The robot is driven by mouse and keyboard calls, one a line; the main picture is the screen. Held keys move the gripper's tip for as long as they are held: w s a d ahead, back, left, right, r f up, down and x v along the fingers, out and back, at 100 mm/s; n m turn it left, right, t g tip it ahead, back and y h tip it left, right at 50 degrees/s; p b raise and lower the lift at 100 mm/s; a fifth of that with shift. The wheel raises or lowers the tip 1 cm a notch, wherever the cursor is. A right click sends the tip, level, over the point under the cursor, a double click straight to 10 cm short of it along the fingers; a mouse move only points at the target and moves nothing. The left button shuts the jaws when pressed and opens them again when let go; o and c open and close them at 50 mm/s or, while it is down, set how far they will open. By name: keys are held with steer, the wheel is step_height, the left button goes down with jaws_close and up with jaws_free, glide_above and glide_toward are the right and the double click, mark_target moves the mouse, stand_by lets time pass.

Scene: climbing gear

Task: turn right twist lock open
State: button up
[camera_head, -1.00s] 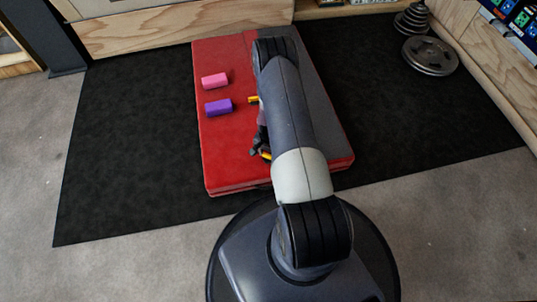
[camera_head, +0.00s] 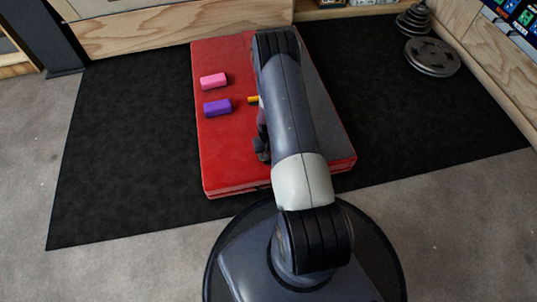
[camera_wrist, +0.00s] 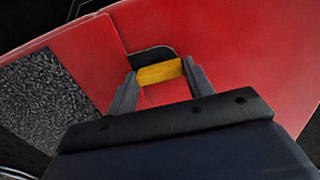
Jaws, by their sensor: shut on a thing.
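A red pad (camera_head: 226,160) with a grey panel lies flat on the black mat. My gripper (camera_wrist: 160,76) is low over the pad, its two fingers on either side of a yellow twist lock (camera_wrist: 160,73). The fingers are shut on this lock, and a black piece (camera_wrist: 152,54) shows just behind it. In the head view my gripper (camera_head: 262,146) is partly covered by my arm, and the held lock is hidden there. Another yellow piece (camera_head: 253,100) shows on the pad farther up, beside my arm. How far the held lock is turned cannot be told.
A pink block (camera_head: 214,81) and a purple block (camera_head: 217,107) lie on the pad's left half. Wooden fronts close off the back. The black mat (camera_head: 120,150) is clear on the left.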

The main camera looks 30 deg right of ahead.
stand_by(0.4)
steer(key=o, duration=1)
steer(key=shift+r, duration=0.1)
step_height(320, 180, up, 11)
steer(key=p, duration=0.4)
steer(key=shift+f, duration=0.2)
step_height(320, 180, down, 11)
steer(key=b, duration=0.3)
steer(key=shift+r+b, duration=0.15)
steer(key=shift+b, duration=0.25)
